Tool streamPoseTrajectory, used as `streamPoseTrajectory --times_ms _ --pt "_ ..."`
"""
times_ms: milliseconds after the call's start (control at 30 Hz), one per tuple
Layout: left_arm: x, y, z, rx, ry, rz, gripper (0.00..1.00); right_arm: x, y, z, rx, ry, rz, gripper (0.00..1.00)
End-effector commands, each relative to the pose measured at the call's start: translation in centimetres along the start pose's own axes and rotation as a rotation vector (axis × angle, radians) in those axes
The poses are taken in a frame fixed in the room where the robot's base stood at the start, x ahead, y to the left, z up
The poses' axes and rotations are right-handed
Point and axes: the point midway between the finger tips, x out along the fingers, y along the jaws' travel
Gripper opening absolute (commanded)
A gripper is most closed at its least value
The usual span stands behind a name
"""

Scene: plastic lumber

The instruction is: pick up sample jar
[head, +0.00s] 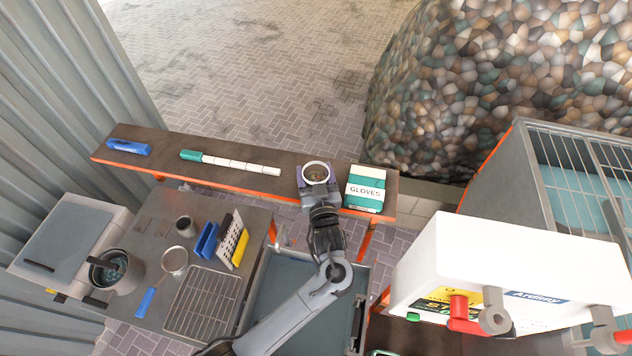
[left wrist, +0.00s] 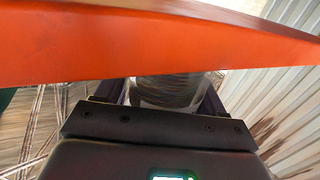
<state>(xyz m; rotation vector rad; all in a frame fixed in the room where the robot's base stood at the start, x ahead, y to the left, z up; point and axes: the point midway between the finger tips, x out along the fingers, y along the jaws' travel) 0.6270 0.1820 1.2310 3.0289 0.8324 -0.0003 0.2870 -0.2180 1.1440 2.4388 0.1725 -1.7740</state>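The sample jar (head: 316,172) is a round vessel with a pale rim and dark inside, seen from above at the front edge of the shelf in the head view. My left gripper (head: 317,186) has come in from the front, with a dark purple finger on each side of the jar. In the left wrist view, the clear jar (left wrist: 168,92) stands between the fingers of the left gripper (left wrist: 167,103). The fingers look close to its sides, but firm contact does not show. The shelf's orange edge hides part of the jar there. My right gripper is not in view.
The long brown shelf (head: 238,180) also holds a GLOVES box (head: 364,190) just right of the jar, a green-and-white tube (head: 230,163) and a blue item (head: 128,147). A cluttered bench (head: 150,225) is at left; a white box (head: 500,262) stands at right.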

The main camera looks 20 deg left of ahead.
Motion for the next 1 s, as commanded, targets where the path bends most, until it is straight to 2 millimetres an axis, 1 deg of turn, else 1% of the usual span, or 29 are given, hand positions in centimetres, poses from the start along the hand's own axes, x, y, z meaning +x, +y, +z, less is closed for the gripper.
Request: streamPoseTrajectory --times_ms 33,200,467,667,867,1000 --pt "0.0 0.0 0.0 0.000 0.000 0.000 0.59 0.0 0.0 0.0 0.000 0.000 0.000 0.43" --pt "0.0 0.0 0.0 0.000 0.000 0.000 0.34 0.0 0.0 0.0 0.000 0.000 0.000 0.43" --pt "0.0 0.0 -0.1 -0.001 0.001 0.000 0.34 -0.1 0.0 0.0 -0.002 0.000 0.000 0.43" --pt "0.0 0.0 -1.2 -0.001 0.001 0.000 0.34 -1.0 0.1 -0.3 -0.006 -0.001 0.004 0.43" --pt "0.0 0.0 -3.6 -0.001 0.001 -0.001 0.34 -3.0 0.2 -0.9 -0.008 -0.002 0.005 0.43" --pt "0.0 0.0 -5.8 -0.002 0.001 -0.001 0.34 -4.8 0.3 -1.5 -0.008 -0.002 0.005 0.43"
